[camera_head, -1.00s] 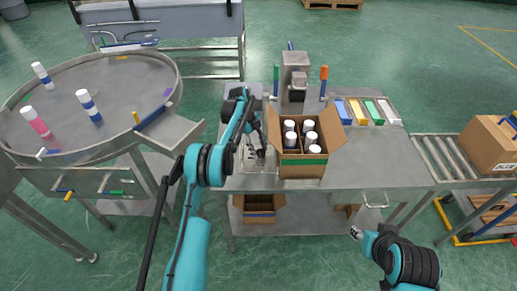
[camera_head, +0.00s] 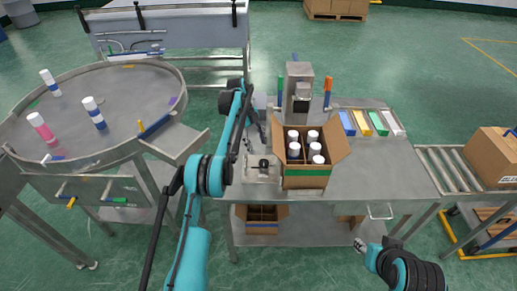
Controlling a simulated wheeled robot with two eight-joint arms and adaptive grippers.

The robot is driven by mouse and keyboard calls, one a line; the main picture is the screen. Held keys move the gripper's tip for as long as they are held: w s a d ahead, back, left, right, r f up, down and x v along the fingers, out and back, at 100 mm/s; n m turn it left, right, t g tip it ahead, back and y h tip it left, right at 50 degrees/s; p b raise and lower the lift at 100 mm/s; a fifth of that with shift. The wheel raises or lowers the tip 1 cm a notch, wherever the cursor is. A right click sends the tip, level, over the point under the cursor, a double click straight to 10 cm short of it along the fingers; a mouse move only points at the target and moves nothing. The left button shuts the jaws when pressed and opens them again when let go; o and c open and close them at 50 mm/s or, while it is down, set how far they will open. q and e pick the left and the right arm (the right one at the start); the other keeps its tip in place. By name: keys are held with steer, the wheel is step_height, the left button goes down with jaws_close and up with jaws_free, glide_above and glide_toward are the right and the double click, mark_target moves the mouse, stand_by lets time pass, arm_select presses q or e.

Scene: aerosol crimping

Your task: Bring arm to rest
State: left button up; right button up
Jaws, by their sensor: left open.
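My left arm reaches up from the bottom over the left end of the steel table (camera_head: 385,170). Its gripper (camera_head: 262,136) is small and dark in this view, open, just left of the crimping machine (camera_head: 298,92) and behind the open cardboard box (camera_head: 306,178). The box stands on the table and holds several white-capped cans (camera_head: 313,148). My right arm is low at the bottom right, in front of the table. Its gripper (camera_head: 360,246) is small at the picture's lower edge, and its finger gap is not clear.
A round steel turntable (camera_head: 110,75) at left carries several cans, one pink (camera_head: 40,127). A roller conveyor (camera_head: 450,170) with a closed carton (camera_head: 493,154) is at right. Another box (camera_head: 261,219) is on the lower shelf.

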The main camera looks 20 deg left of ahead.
arm_select(q)
steer(key=shift+r, duration=0.1)
stand_by(0.3)
steer(key=s+d+r+n+t+y, duration=0.1)
steer(key=s+d+r+n+t, duration=0.1)
steer(key=s+r+n, duration=0.45)
steer(key=s+d+r+n+t+y, duration=0.15)
steer(key=s+r+n, duration=0.25)
steer(key=s+r, duration=0.55)
steer(key=s+d+r+n+t, duration=0.25)
steer(key=s+n, duration=0.35)
steer(key=s, duration=0.4)
steer(key=s+f+n+t+y, duration=0.1)
steer(key=s+f+n+t, duration=0.2)
steer(key=s, duration=1)
step_height(320, 180, down, 4)
steer(key=n, duration=0.3)
steer(key=shift+y, duration=0.35)
steer(key=shift+a, duration=0.1)
